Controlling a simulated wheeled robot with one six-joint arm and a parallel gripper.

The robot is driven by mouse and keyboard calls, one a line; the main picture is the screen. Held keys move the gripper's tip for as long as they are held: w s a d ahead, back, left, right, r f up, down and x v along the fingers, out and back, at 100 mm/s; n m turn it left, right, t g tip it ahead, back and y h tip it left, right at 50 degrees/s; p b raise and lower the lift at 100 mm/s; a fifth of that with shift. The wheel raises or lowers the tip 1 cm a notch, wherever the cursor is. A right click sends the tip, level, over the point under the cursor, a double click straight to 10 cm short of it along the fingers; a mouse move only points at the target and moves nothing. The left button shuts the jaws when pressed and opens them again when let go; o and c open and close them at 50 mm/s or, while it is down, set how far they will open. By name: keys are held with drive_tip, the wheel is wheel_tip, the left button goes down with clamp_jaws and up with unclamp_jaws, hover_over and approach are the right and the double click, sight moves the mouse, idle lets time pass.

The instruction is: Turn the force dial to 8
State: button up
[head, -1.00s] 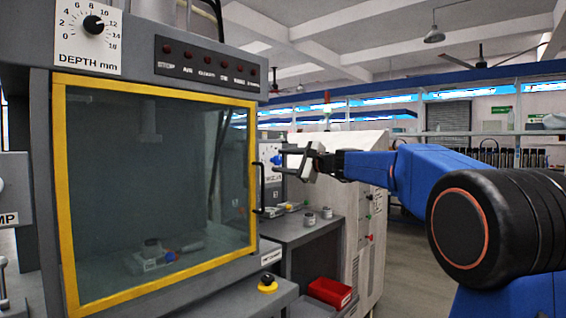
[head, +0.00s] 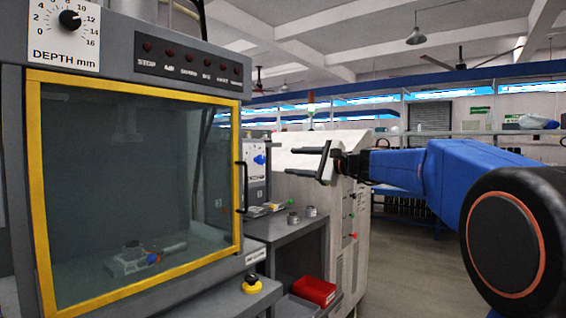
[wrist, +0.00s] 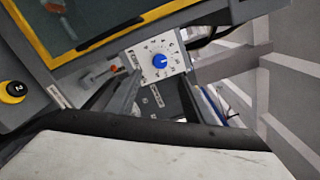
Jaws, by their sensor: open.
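A blue dial knob (head: 260,160) sits on a white-faced panel behind the yellow-framed machine, to the left of my gripper in the head view. In the wrist view the blue knob (wrist: 160,61) is seen face on, on a white plate with a ring of numbers. The numbers and the pointer's reading are too small to tell. My gripper (head: 284,161) is open and empty, its fingers pointing left towards the panel in the head view. In the wrist view the gripper fingers (wrist: 159,82) frame the area just below the dial, apart from it.
A yellow-framed glass door (head: 240,170) with a black handle stands at the left. A depth dial (head: 69,20) is on its top left. A grey bench (head: 290,236) holds small metal parts. A red bin (head: 314,291) sits low. A pale cabinet (head: 345,220) stands behind my gripper.

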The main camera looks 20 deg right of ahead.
drive_tip(key=shift+v, duration=2.35)
drive_tip(key=s+a+f+n+g+h, duration=0.2)
drive_tip(key=s+a+f+n+g, duration=0.25)
drive_tip(key=s+f, duration=0.65)
drive_tip(key=s+a+f+n+g+h, duration=0.2)
drive_tip(key=s+a+f+n+g, duration=0.3)
drive_tip(key=s+f, duration=0.6)
drive_tip(key=s+d+f+n+h, duration=0.2)
drive_tip(key=s+f+n+h, duration=0.1)
drive_tip(key=s+f, duration=0.6)
drive_tip(key=s+d+f+n+h, duration=0.3)
drive_tip(key=s+f+n, duration=0.1)
drive_tip(key=s+f, duration=0.6)
wheel_tip(320, 180, down, 2)
drive_tip(key=shift+s+d+f+h, duration=0.2)
drive_tip(key=shift+d+f+h, duration=0.05)
drive_tip(key=shift+d+h, duration=0.05)
